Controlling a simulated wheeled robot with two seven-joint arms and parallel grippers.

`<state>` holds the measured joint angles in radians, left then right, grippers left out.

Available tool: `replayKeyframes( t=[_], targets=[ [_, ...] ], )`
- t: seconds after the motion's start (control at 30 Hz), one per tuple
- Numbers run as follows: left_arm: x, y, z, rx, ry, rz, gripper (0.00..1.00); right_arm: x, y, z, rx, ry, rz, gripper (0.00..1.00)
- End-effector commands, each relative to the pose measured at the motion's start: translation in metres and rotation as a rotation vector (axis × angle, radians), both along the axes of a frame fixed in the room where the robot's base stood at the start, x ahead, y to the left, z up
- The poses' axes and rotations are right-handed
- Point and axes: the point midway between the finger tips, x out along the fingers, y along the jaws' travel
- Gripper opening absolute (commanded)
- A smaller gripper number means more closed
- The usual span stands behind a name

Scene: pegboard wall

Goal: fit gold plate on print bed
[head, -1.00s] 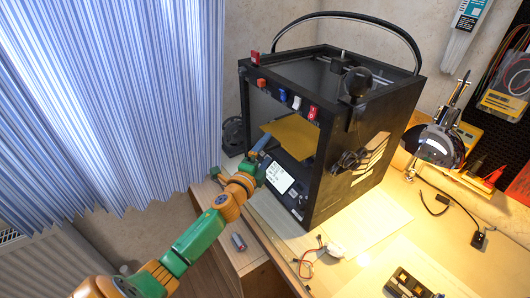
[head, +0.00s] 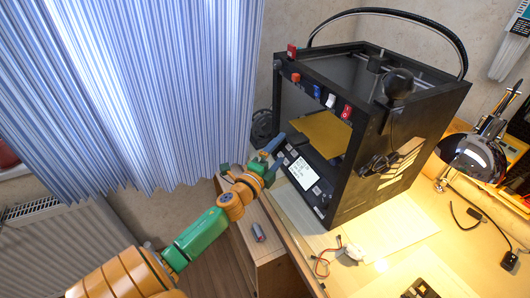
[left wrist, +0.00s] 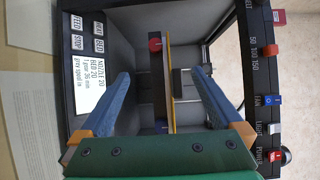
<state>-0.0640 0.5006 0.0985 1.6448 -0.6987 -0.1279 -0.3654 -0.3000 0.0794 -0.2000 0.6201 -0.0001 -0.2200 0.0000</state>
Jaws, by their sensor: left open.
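The gold plate (head: 322,134) lies flat inside the open front of the black 3D printer (head: 405,150). In the left wrist view the plate (left wrist: 170,75) shows edge-on as a thin strip, right beside the dark print bed (left wrist: 158,85) with its red knob. I cannot tell whether it is fully seated. My left gripper (head: 265,148) is open and empty at the printer's front, apart from the plate. In the left wrist view its blue fingers (left wrist: 160,82) stand on both sides of the plate's line, short of its edge. My right gripper does not show.
The printer's screen panel (head: 301,172) is below the opening, and coloured switches (head: 331,100) line the frame above. A lamp (head: 472,158) stands at right; a blue curtain (head: 150,90) hangs at left.

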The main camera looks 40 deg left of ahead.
Motion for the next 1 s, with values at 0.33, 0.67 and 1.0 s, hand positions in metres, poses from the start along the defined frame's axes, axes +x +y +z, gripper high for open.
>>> replayKeyframes(
  t=[0.33,0.67,1.0],
  targets=[
    [-0.023,0.009,0.0,0.001,0.002,-0.001,1.0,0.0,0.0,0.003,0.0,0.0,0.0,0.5],
    [-0.038,0.015,0.001,0.002,0.0,-0.002,1.0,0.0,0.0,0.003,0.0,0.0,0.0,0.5],
    [-0.038,0.015,0.001,0.002,0.0,-0.001,0.59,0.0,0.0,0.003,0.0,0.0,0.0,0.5]
  ],
)
